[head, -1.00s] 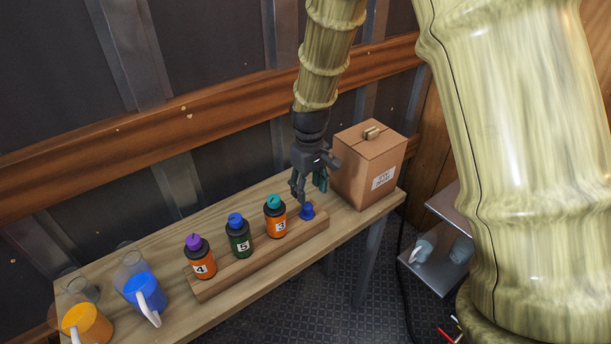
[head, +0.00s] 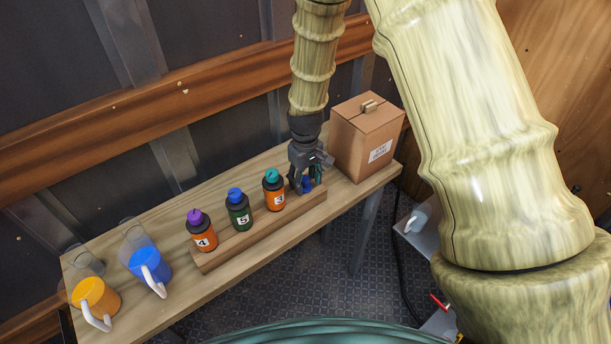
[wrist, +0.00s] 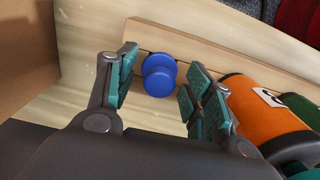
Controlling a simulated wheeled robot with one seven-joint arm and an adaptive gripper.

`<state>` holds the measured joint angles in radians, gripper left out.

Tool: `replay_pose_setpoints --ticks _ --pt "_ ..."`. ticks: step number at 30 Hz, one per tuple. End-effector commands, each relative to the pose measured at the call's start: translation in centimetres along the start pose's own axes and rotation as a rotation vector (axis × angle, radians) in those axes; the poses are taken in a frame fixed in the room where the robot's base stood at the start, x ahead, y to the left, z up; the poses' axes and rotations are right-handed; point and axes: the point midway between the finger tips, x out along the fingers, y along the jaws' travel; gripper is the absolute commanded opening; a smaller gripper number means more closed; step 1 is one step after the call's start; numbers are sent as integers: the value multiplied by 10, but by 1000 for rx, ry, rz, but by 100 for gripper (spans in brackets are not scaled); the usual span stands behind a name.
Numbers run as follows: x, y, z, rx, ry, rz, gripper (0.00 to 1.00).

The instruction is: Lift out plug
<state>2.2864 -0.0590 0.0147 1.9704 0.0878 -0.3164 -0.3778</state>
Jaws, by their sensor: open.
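The blue plug (wrist: 159,75) sits in the right end of the wooden rack (head: 240,246) and shows in the wrist view between my gripper's fingers. In the head view the plug (head: 307,185) is partly hidden by my gripper. My gripper (head: 304,187) is open and low over that end of the rack. In the wrist view one finger of my gripper (wrist: 160,88) is on each side of the plug, with visible gaps.
An orange bottle marked 3 (head: 274,192) stands close beside my gripper. Green bottle 5 (head: 239,213) and orange bottle 4 (head: 202,234) stand farther left. A cardboard box (head: 366,140) stands close on the right. Blue (head: 152,264) and yellow (head: 98,297) jugs stand at the left.

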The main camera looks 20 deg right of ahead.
Motion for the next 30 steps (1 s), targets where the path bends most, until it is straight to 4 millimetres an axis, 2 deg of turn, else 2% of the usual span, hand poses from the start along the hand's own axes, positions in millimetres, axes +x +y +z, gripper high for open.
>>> replay_pose_setpoints --ticks 5,12,13,20,30 --pt "0 0 0 0 0 0 50" --pt "0 0 0 0 0 0 6" --pt "0 0 0 0 0 0 2" --pt "-4 0 0 0 1 0 2" --pt "-24 0 0 1 1 0 2"
